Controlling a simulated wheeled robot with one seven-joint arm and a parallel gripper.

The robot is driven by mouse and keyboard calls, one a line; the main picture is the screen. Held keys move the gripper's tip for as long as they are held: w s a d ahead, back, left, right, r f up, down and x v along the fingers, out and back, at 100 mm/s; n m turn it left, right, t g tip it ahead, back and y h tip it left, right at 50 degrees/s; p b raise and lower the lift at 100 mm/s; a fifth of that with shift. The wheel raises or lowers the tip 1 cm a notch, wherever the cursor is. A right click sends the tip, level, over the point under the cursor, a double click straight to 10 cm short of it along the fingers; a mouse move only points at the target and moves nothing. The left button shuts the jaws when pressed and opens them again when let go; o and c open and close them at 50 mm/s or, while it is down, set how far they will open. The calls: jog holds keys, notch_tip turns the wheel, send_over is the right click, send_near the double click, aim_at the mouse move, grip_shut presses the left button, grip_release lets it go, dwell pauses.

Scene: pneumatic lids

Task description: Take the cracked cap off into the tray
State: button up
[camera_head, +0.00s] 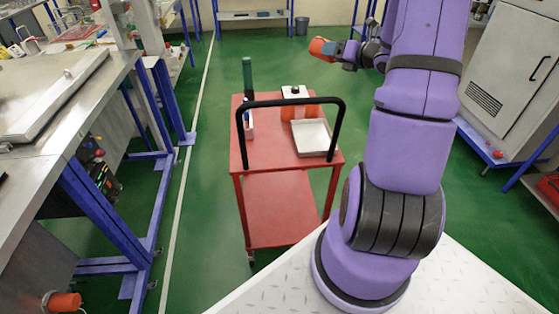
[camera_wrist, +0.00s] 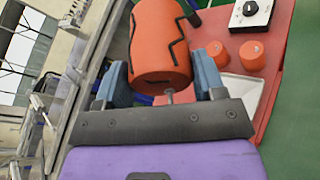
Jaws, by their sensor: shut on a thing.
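My gripper (camera_head: 337,50) is raised in the air at the back right of the red cart in the head view. It is shut on the cracked cap (camera_head: 320,47), an orange cylinder with dark jagged crack lines. In the wrist view the cracked cap (camera_wrist: 160,40) sits between the two blue-grey fingers of my gripper (camera_wrist: 161,78). The shallow white tray (camera_head: 314,139) lies on the cart's top at the right and looks empty. Part of the tray (camera_wrist: 245,90) shows behind the right finger in the wrist view. The cap is apart from the tray.
The red cart (camera_head: 240,160) has a black handle (camera_head: 289,102) arching at the front. A white box with a dial (camera_wrist: 250,10) and two plain orange caps (camera_wrist: 250,56) are on it. A green cylinder (camera_head: 247,76) stands at its left. Green floor around it is clear.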

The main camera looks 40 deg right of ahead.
jog(key=shift+f, duration=2.6)
jog(key=o, duration=1)
jog(key=shift+s, duration=0.1)
jog(key=v, duration=1)
jog(key=shift+s, duration=0.3)
jog(key=shift+r, duration=0.2)
